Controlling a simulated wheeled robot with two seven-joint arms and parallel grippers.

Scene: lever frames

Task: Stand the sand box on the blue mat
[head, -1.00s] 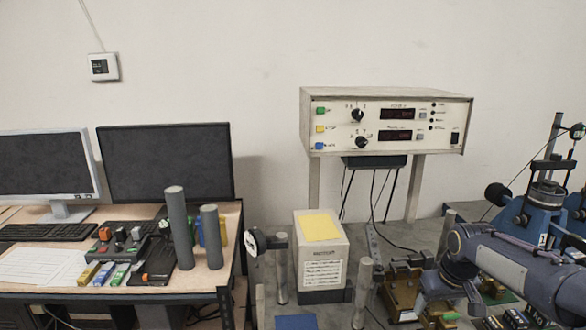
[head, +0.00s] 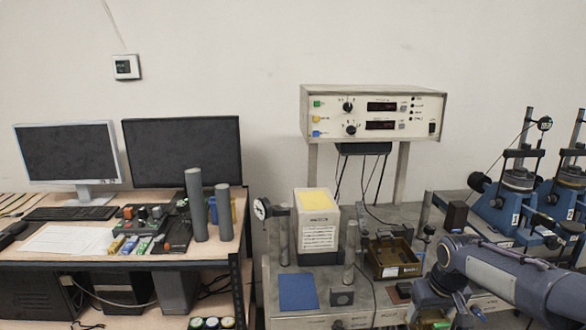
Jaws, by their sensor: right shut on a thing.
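The blue mat (head: 298,292) lies flat and bare on the grey bench top, left of my right gripper. My right gripper (head: 434,318) is at the bottom edge, low in the picture, partly hidden by its own arm. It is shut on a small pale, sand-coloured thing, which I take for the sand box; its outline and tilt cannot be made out. My left gripper is not in view.
A white box with a yellow top (head: 318,232) stands behind the mat. A metal post on a block (head: 343,297) stands right of the mat. An open brown tray (head: 392,258) lies farther right. Blue machines (head: 518,205) stand at the back right.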

